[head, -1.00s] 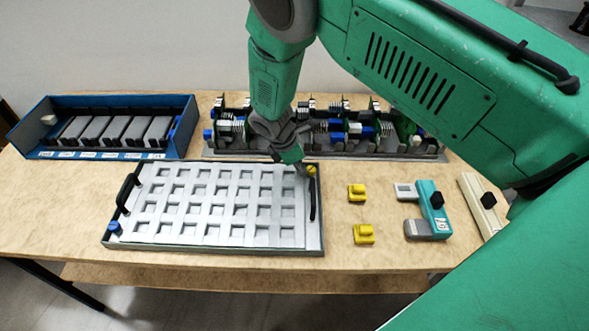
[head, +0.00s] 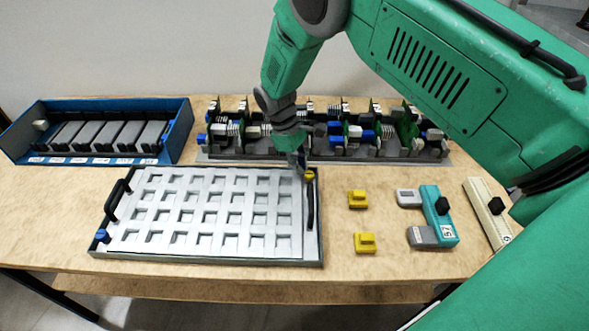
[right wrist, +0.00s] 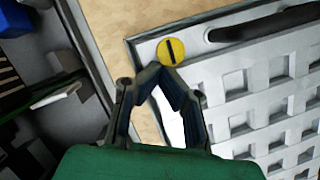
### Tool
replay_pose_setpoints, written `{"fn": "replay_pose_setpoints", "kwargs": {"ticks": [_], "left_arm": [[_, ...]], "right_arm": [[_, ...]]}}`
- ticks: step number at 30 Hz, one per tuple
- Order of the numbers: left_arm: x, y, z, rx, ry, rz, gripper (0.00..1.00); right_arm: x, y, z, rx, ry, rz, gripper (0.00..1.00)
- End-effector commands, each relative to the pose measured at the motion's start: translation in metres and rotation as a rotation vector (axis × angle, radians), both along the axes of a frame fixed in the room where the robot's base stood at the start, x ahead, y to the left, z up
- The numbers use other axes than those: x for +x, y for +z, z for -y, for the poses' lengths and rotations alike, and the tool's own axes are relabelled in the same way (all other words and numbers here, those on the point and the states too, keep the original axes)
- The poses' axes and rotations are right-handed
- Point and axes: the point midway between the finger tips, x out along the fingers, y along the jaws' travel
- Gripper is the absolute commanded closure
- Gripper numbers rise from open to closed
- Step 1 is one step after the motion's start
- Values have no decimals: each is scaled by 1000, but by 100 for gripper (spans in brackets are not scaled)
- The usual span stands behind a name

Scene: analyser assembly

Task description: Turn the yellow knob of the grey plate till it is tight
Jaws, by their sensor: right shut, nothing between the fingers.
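The grey plate (head: 313,245) lies on the table with a grid of square pockets and a black handle at each end. Its yellow knob (head: 309,175) sits at the far right corner. In the right wrist view the yellow knob (right wrist: 173,50) is round with a dark slot, just beyond my fingertips. My right gripper (head: 300,171) points down beside the knob, on its left in the head view. It is shut and empty; its fingertips (right wrist: 160,72) also show in the right wrist view. Whether they touch the knob I cannot tell. My left gripper is out of view.
A blue knob (head: 102,236) is at the plate's near left corner. Behind stand a blue box (head: 178,145) with grey modules and a rack of circuit boards (head: 430,157). Two yellow blocks (head: 357,199) (head: 365,243), a teal part (head: 437,205) and a cream part (head: 487,210) lie at right.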

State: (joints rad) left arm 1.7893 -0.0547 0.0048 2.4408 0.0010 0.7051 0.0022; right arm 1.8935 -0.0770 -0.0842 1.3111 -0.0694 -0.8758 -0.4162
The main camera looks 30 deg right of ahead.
Motion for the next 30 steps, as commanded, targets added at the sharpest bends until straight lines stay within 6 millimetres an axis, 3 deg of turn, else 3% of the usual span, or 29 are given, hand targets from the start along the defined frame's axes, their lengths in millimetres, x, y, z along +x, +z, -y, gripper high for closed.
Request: {"fn": "replay_pose_setpoints", "kwargs": {"ticks": [1, 10, 25, 26, 28, 30], "left_arm": [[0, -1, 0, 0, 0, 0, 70], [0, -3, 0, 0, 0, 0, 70], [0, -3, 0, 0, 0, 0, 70], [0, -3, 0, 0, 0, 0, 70], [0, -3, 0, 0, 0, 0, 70], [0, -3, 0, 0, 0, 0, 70]], "right_arm": [[-24, -8, 13, -20, -37, -69, 100], [-24, -6, 11, -20, -134, -69, 100], [-25, -5, 10, -21, -149, -70, 100], [-25, -5, 10, -21, -149, -70, 95], [-25, -5, 10, -20, -149, -69, 70], [-25, -5, 10, -21, -149, -70, 69]]}}
